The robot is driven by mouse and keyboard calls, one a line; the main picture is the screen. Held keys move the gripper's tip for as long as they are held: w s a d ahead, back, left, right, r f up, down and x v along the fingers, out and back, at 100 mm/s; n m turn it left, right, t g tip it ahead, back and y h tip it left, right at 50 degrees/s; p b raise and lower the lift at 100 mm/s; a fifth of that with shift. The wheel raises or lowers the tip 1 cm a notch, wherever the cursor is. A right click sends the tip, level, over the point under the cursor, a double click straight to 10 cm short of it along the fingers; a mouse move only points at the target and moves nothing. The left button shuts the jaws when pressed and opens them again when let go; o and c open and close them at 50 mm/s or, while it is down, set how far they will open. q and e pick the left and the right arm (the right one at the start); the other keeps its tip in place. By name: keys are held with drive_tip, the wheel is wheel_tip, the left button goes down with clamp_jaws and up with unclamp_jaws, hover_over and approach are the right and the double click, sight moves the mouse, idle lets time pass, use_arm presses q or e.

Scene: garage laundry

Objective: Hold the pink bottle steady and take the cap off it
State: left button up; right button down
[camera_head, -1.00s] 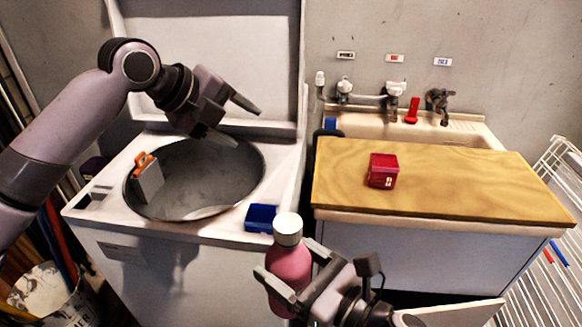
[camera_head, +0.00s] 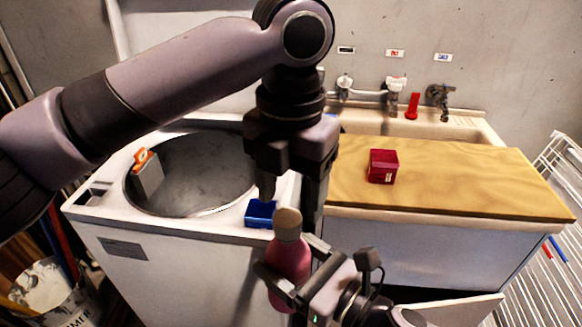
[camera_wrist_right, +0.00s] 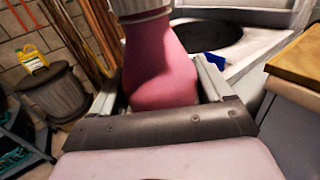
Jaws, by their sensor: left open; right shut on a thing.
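The pink bottle (camera_head: 289,262) stands upright in the head view, in front of the washing machine. My right gripper (camera_head: 285,284) is shut on its body, and the right wrist view shows the pink body (camera_wrist_right: 160,75) between the two fingers. The cap (camera_head: 288,222) sits on top of the bottle, and its lower edge shows at the top of the right wrist view (camera_wrist_right: 142,8). My left gripper (camera_head: 290,198) is open and points down just above the cap, one finger on each side. I cannot tell whether the fingers touch the cap.
The washing machine's open drum (camera_head: 190,175) is behind on the left, with an orange-and-grey item (camera_head: 147,172) at its rim. A blue box (camera_head: 260,213) sits on the machine's front edge. A red box (camera_head: 383,166) stands on the wooden board (camera_head: 450,185) by the sink.

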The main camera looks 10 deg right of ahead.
sight(291, 216)
use_arm(q)
drive_tip(key=shift+f, duration=2.05)
